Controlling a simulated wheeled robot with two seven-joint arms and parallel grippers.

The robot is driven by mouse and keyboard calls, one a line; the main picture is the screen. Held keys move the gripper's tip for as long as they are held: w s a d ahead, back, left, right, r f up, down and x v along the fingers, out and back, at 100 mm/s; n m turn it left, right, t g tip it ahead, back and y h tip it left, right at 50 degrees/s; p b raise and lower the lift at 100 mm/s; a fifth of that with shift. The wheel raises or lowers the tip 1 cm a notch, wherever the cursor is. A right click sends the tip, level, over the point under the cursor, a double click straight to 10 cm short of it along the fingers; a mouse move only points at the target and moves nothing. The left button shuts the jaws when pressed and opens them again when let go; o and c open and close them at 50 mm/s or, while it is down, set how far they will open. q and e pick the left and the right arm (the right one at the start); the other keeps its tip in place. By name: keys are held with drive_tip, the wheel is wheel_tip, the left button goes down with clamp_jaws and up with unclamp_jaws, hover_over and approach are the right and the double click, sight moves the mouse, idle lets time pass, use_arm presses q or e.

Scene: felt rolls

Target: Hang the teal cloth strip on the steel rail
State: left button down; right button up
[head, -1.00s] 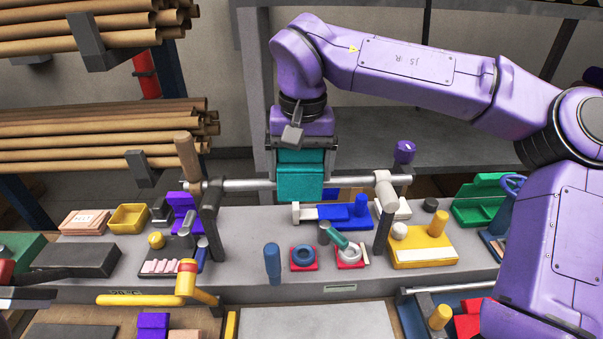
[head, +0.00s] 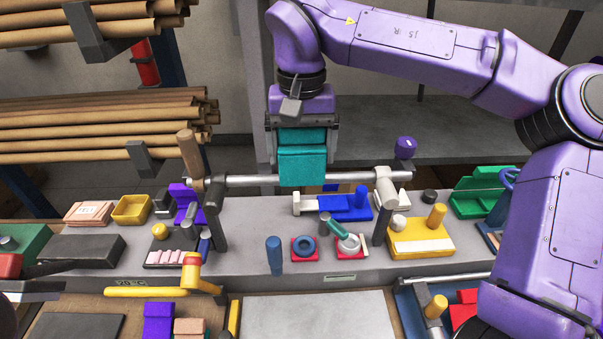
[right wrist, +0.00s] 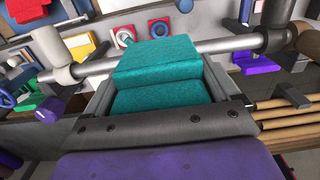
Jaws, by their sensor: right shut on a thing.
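The teal cloth strip (head: 302,166) is a folded teal piece held in my right gripper (head: 304,142). The gripper points down and its fingers are at the strip's two side edges. The strip's lower part crosses in front of the steel rail (head: 245,180) in the head view, with its bottom edge just below the rail. In the right wrist view the strip (right wrist: 155,62) also covers the middle of the rail (right wrist: 220,45). I cannot tell whether it touches the rail. Dark parts at the left edge look like my left gripper (head: 38,279), cut off by the frame.
Two grey posts carry the rail, the left one (head: 215,215) beside a wooden peg (head: 190,153). Brown rolls (head: 100,125) lie on a rack at left.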

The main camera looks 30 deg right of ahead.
sight(301, 131)
drive_tip(key=shift+w+r, duration=0.15)
drive_tip(key=shift+r, duration=1.6)
